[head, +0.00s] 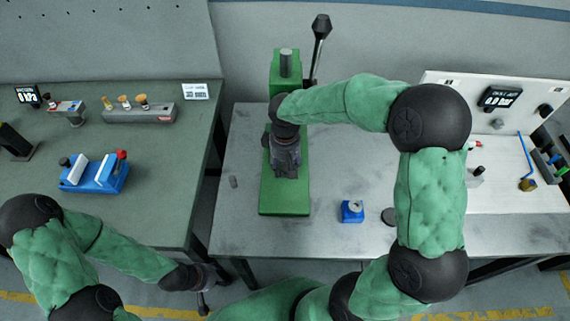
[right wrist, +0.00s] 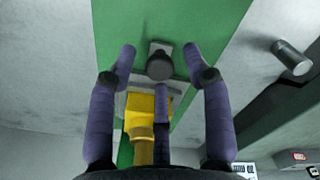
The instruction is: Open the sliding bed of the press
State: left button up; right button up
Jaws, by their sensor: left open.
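The green press (head: 285,197) stands on the middle table, with its column behind my right gripper. My right gripper (head: 286,163) is over the press base and hides most of the bed in the head view. In the right wrist view, a dark round knob (right wrist: 160,66) sits on a grey plate over the green base (right wrist: 116,22). My right gripper's fingers (right wrist: 163,82) are spread, with the knob between their tips and no clear contact. A yellow part (right wrist: 138,105) is behind the fingers. My left gripper (head: 202,282) is open, low in front of the left table's edge.
The press lever (head: 318,45) rises behind the press. A blue fixture (head: 95,175) is on the left table.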

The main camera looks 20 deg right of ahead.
grip_shut()
jog(key=s+a, duration=0.1)
jog(key=s, duration=0.1)
jog(key=s+a, duration=0.1)
jog(key=s, duration=0.2)
jog(key=s+a, duration=0.2)
jog(key=s, duration=0.1)
jog(key=shift+s+p, duration=0.25)
jog(key=shift+p, duration=0.1)
jog(key=shift+o, duration=0.5)
grip_release()
jog(key=shift+r, duration=0.1)
notch_tip(320, 180, up, 12)
